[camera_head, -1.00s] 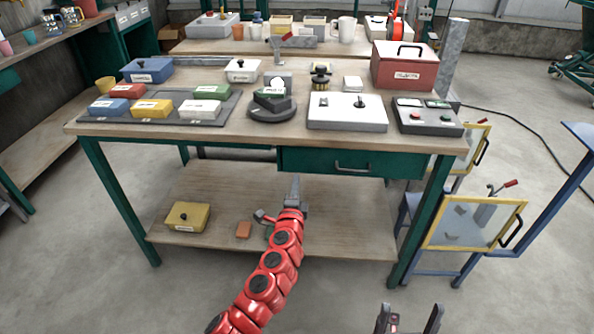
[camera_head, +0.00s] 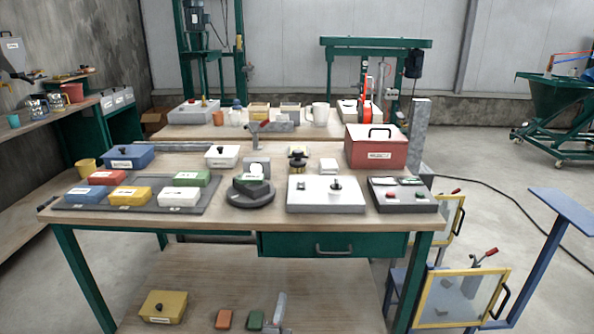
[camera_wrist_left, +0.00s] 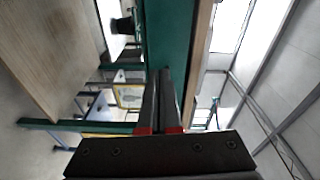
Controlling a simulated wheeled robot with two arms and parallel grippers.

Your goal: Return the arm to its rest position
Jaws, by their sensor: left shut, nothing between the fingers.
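The rest of the red left arm is below the frame. In the left wrist view the gripper's two dark fingers (camera_wrist_left: 159,95) lie close together, shut and empty, in front of a green bench part (camera_wrist_left: 167,40). My right gripper is out of view.
The workbench (camera_head: 215,225) carries coloured boxes, a dark round stand (camera_head: 250,193), a white control box (camera_head: 325,194) and a red case (camera_head: 374,150). A yellow box (camera_head: 163,306), orange block (camera_head: 224,319) and green block (camera_head: 255,319) are on the shelf.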

